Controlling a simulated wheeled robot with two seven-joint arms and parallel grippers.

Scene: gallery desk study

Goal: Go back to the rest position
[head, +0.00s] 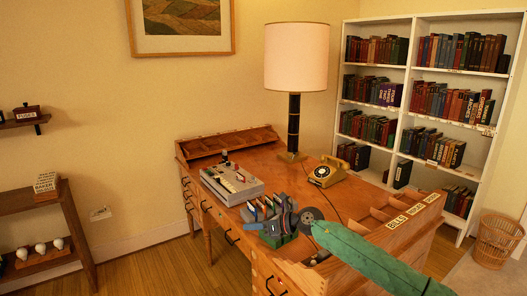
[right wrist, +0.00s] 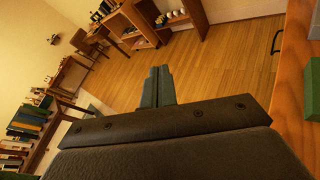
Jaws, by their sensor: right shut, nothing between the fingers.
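My right gripper (head: 277,222) is over the front part of the wooden desk (head: 240,160), with its green arm coming in from the lower right. In the right wrist view its two fingers (right wrist: 158,86) are together with nothing between them, and the wooden floor shows beyond them. In the head view the gripper overlaps a small rack of coloured upright pieces (head: 259,211); I cannot tell whether they touch. My left gripper is in neither view.
On the desk stand a lamp (head: 296,60), a yellow telephone (head: 327,172) and a grey box-like device (head: 231,184). A labelled wooden sorter (head: 400,221) lies close beside my right arm. A white bookcase (head: 408,75) stands behind, and a wicker basket (head: 497,240) at right.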

